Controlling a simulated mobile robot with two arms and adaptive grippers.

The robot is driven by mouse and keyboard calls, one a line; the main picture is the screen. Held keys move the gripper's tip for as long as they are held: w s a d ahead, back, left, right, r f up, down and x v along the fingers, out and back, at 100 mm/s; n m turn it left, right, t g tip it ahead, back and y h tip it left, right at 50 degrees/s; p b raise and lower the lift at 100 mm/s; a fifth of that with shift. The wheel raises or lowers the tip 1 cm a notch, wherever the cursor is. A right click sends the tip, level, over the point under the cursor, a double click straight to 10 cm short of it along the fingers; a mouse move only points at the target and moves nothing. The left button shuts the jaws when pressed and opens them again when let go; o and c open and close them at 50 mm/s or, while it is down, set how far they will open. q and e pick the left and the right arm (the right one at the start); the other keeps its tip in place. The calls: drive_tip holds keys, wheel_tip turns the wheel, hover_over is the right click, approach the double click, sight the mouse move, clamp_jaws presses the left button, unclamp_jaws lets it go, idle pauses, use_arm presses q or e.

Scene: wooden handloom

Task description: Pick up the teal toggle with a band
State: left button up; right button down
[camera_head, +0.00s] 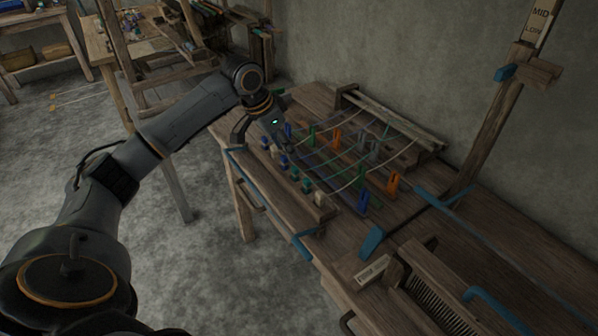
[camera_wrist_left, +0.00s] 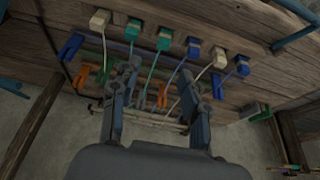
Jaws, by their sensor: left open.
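Two teal toggles with bands sit side by side in the front row on the bench; in the head view one teal toggle (camera_head: 294,173) is nearer my gripper than the other teal toggle (camera_head: 307,186). The left wrist view shows them too, one teal toggle (camera_wrist_left: 163,40) ahead of my fingers and the other teal toggle (camera_wrist_left: 133,27) further left, each with a band running from it. My left gripper (camera_wrist_left: 160,78) is open, with nothing seen between its fingers. In the head view it hangs over the far end of the row. My right gripper is out of view.
White toggles (camera_head: 320,198) and blue toggles (camera_wrist_left: 242,66) share the row. Upright clips, including an orange clip (camera_head: 393,183) and a blue clip (camera_head: 363,203), stand behind among the bands. A wooden rack (camera_head: 390,118) is at the back; a post (camera_head: 490,125) rises at right.

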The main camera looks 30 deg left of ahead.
sight(295, 168)
use_arm(q)
drive_tip(key=x, duration=0.5)
drive_tip(key=shift+w+f, duration=0.1)
drive_tip(key=shift+f, duration=0.25)
drive_tip(key=shift+a+x, duration=0.15)
drive_tip(key=shift+x, duration=1.2)
drive_tip(key=shift+a+x, duration=0.15)
drive_tip(key=shift+x, duration=1.15)
drive_tip(key=shift+c, duration=0.2)
drive_tip(key=c, duration=0.8)
